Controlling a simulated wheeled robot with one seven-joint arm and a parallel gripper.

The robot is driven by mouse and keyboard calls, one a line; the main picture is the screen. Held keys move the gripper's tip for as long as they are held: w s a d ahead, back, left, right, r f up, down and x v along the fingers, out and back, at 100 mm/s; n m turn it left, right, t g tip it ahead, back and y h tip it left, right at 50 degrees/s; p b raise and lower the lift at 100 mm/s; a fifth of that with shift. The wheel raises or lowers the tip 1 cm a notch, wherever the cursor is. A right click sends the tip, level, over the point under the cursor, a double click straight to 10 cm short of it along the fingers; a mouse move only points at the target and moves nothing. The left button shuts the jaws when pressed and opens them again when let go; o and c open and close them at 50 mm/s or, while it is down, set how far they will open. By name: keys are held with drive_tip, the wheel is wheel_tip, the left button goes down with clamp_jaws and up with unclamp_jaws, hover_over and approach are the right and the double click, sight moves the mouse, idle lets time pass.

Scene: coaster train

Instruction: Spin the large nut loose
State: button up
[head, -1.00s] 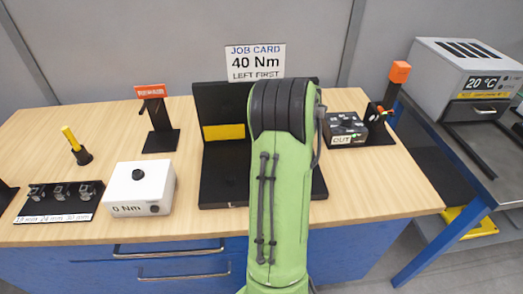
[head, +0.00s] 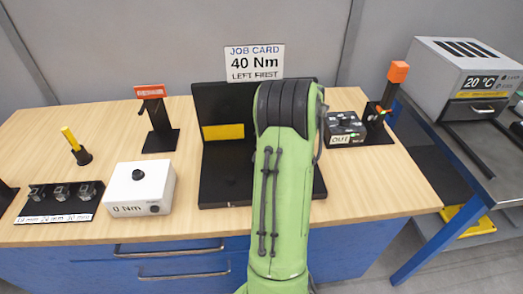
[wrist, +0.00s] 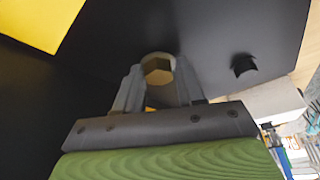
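A brass-coloured hex nut (wrist: 158,70) shows in the wrist view against a black surface. My gripper (wrist: 160,75) has its two grey fingers on either side of this nut, with the tips close to its sides. I cannot tell whether they touch it. In the head view my green arm reaches over the black fixture (head: 222,184) and hides its right part, the nut and my gripper. The fixture has an upright back plate with a yellow patch (head: 223,132).
A black knob (wrist: 243,66) stands right of the nut. A white 0 Nm box (head: 150,180), a socket tray (head: 85,212) and a stand with a red sign (head: 158,125) are on the left. A dark OUT box (head: 343,125) is on the right. The job card (head: 254,62) reads 40 Nm, left first.

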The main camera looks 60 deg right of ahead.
drive_tip(key=o, duration=0.3)
drive_tip(key=shift+d+r, duration=0.1)
drive_tip(key=shift+r, duration=0.1)
drive_tip(key=p+v, duration=0.5)
drive_tip(key=v, duration=1)
drive_tip(key=shift+r, duration=0.2)
drive_tip(key=shift+s, duration=0.1)
